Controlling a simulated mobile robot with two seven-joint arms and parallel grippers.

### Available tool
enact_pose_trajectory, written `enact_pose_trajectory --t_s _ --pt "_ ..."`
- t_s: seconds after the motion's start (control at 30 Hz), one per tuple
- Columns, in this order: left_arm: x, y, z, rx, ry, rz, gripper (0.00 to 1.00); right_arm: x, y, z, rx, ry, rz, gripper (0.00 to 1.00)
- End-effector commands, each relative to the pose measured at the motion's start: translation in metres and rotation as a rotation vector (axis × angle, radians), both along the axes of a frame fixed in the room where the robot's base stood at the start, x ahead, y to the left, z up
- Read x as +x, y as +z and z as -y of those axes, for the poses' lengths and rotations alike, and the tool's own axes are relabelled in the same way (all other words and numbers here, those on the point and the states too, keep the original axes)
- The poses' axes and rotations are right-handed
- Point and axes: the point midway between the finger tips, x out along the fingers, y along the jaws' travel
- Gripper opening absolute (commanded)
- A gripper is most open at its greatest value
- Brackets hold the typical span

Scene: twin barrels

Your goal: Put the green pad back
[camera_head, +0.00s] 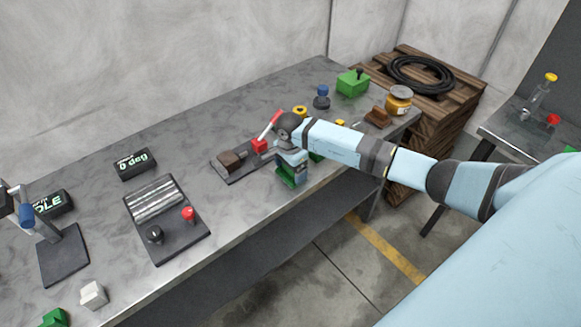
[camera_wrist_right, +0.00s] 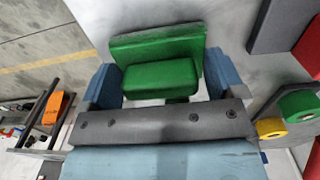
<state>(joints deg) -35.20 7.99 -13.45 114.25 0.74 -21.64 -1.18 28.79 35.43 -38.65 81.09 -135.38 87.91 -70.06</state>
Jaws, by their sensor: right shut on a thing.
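The green pad (camera_head: 286,182) is held between the blue fingers of my right gripper (camera_head: 290,170), low over the near edge of the grey workbench (camera_head: 240,215). In the right wrist view the green pad (camera_wrist_right: 160,78) shows as a block with a wider plate behind it, between the two fingers of my right gripper (camera_wrist_right: 163,85). I cannot tell whether the pad touches the bench. My left gripper is not in view.
A dark fixture with a red lever (camera_head: 268,127) and brown block (camera_head: 232,158) lies just left of my right gripper. A ribbed plate with knobs (camera_head: 165,215) is further left. A green box (camera_head: 352,82) and an orange jar (camera_head: 399,100) stand at the far end.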

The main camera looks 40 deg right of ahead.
Motion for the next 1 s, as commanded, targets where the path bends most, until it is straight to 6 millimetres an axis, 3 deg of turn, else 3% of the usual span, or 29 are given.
enact_pose_trajectory --t_s 0.3,0.33,0.37,0.73,1.0 --pt "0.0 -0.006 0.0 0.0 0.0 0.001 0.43 0.0 -0.005 0.0 -0.001 0.001 0.001 0.63" --pt "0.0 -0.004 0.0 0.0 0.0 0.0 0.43 0.0 -0.003 0.0 -0.001 0.0 0.001 0.95" --pt "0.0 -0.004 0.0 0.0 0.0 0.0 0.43 0.0 -0.002 0.0 -0.001 0.0 0.001 1.0" --pt "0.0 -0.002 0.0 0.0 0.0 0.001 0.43 0.001 0.009 0.001 -0.001 0.001 0.003 1.0" --pt "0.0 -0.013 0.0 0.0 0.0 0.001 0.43 0.002 0.064 0.001 -0.003 0.002 0.005 1.0"
